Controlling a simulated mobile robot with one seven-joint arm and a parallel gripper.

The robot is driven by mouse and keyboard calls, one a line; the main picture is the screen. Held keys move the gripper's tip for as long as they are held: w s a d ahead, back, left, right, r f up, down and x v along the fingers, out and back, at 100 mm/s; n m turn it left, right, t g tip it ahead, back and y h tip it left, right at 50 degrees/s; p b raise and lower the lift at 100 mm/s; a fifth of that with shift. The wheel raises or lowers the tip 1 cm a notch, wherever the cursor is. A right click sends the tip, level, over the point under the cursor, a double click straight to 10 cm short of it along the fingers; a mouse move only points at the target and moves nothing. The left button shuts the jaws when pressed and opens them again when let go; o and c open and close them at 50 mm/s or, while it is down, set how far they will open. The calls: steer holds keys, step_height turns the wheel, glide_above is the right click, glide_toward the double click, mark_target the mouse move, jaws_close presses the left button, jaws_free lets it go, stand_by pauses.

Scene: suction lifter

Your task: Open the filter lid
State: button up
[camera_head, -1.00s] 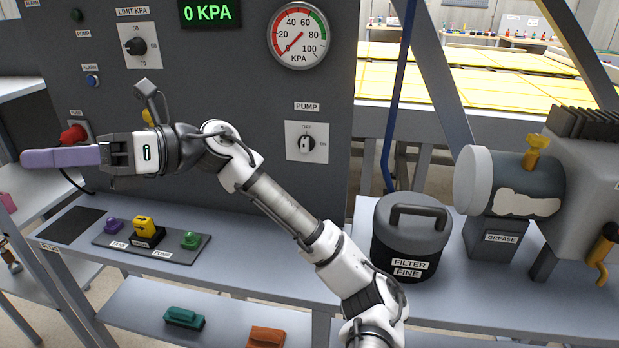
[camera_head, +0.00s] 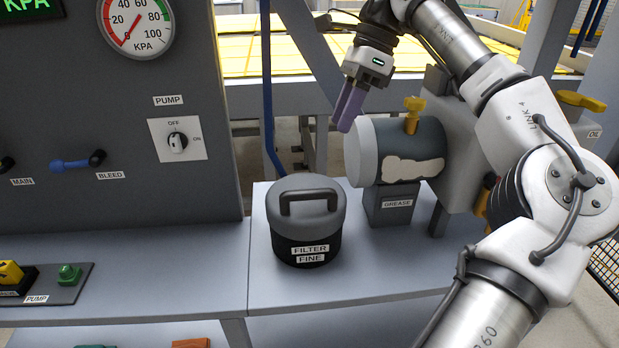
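The filter canister (camera_head: 308,252) is a dark round pot labelled FILTER FINE on the grey bench. Its grey filter lid (camera_head: 320,223) sits on top, closed, with a dark arched handle (camera_head: 309,190) standing up across it. My gripper (camera_head: 347,117) is above and to the right of the lid, in front of the grease unit's round end, with its purple fingers pointing down and slightly left. It is apart from the handle. The fingers look close together, but from this angle I cannot tell whether there is a gap between them. Nothing visible is held.
The grease unit (camera_head: 410,150), with a yellow knob (camera_head: 413,113), stands just right of the canister. The control panel (camera_head: 120,190) rises on the left, with a pump switch and a blue bleed lever (camera_head: 75,164). A blue hose (camera_head: 268,100) runs behind the canister. The bench front is clear.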

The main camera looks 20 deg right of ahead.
mark_target(306, 194)
steer(key=b+x, duration=0.1)
steer(key=x, duration=1.2)
steer(key=shift+a+f, duration=0.15)
steer(key=shift+f, duration=0.05)
steer(key=shift+c, duration=0.4)
jaws_close()
